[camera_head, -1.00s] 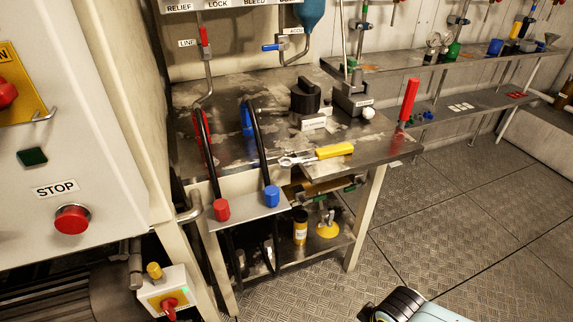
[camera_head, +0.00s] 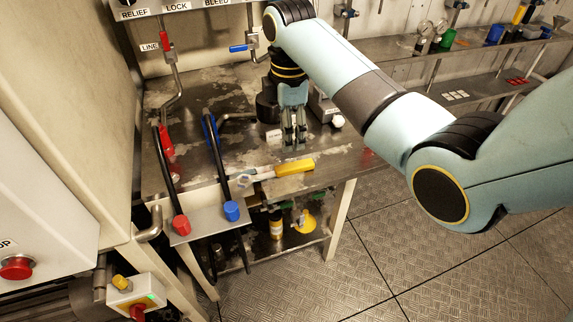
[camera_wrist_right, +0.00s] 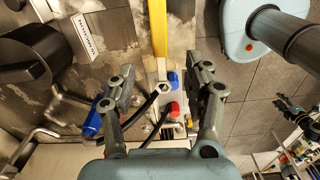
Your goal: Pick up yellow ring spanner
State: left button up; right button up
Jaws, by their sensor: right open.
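The yellow ring spanner (camera_head: 295,167) lies on the metal bench near its front edge. Its yellow handle points right and its metal ring end points left, by the black hoses. In the right wrist view the yellow handle (camera_wrist_right: 157,27) comes down from the top, with the ring end below it. My right gripper (camera_head: 294,145) is open and empty, pointing down over the bench just behind the spanner. In the right wrist view my fingers (camera_wrist_right: 165,75) stand apart on either side of the spanner's line; contact cannot be told.
Two black hoses with red (camera_head: 181,225) and blue (camera_head: 232,211) ends hang over the front edge, left of the spanner. A dark round knob (camera_wrist_right: 34,57) and a labelled block stand behind. A back shelf (camera_head: 480,95) runs right. The floor (camera_head: 400,270) is clear.

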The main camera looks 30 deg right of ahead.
aim_at(286, 167)
jog(key=f, duration=1)
jog(key=shift+w+a+f+b, duration=0.1)
jog(key=shift+w+a+b, duration=0.1)
jog(key=shift+b, duration=0.2)
jog(key=shift+c, duration=0.3)
grip_shut()
